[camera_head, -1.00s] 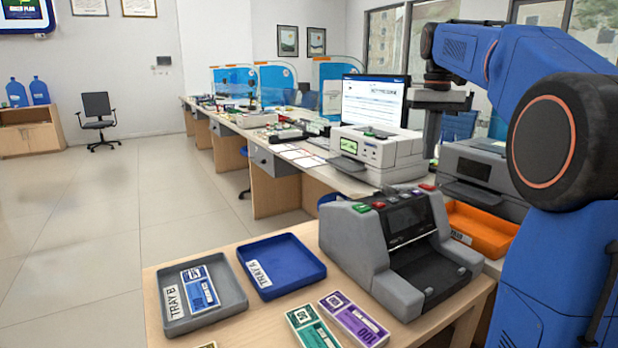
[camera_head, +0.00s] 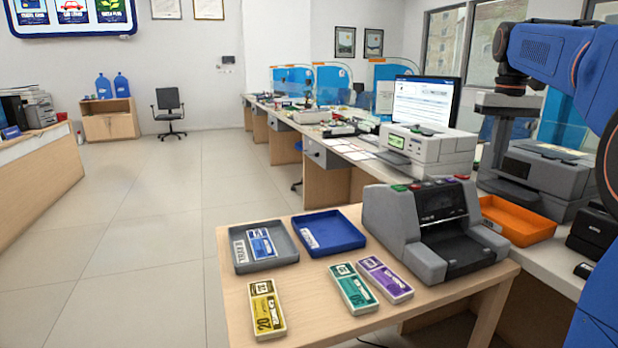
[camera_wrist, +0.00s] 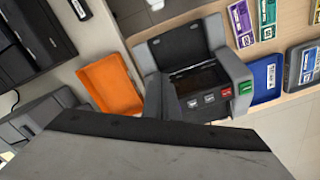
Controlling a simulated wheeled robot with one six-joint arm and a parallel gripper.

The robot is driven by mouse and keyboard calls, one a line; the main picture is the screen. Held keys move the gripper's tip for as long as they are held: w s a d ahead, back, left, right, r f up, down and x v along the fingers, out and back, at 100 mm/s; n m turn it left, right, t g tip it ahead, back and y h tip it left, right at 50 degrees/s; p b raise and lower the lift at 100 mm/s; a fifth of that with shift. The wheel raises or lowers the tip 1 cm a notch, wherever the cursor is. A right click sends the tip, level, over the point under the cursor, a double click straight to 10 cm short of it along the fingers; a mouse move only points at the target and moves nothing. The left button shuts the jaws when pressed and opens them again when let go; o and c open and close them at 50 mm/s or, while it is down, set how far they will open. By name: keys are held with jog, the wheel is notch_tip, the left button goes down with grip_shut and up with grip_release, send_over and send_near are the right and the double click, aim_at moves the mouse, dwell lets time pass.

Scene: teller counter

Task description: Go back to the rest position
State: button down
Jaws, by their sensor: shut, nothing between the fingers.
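On the wooden table, grey Tray B (camera_head: 238,258) holds a blue banknote bundle (camera_head: 261,243). Blue Tray A (camera_head: 335,233) beside it is empty. A yellow bundle (camera_head: 266,309), a green bundle (camera_head: 353,288) and a purple bundle (camera_head: 385,279) lie on the bare table in front of the trays.
A grey counting machine (camera_head: 400,221) stands at the table's right, also in the wrist view (camera_wrist: 161,100). An orange tray (camera_head: 520,222), white printer (camera_head: 437,150) and monitor (camera_head: 424,102) are on the counter behind. The floor (camera_head: 150,220) to the left is clear.

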jog(key=s+a+f+n+t, duration=0.1)
jog(key=s+a+f, duration=0.4)
jog(key=s, duration=0.3)
jog(key=s+a+f+t, duration=0.1)
jog(key=s+a+f, duration=0.4)
jog(key=s+a, duration=0.15)
jog(key=s+a+f+n+t, duration=0.1)
jog(key=s+a+f, duration=0.3)
jog(key=s+f, duration=1.1)
notch_tip(320, 180, down, 3)
jog(key=shift+s+a+f+t, duration=0.15)
jog(key=shift+s+t, duration=0.25)
jog(key=shift+t, duration=0.5)
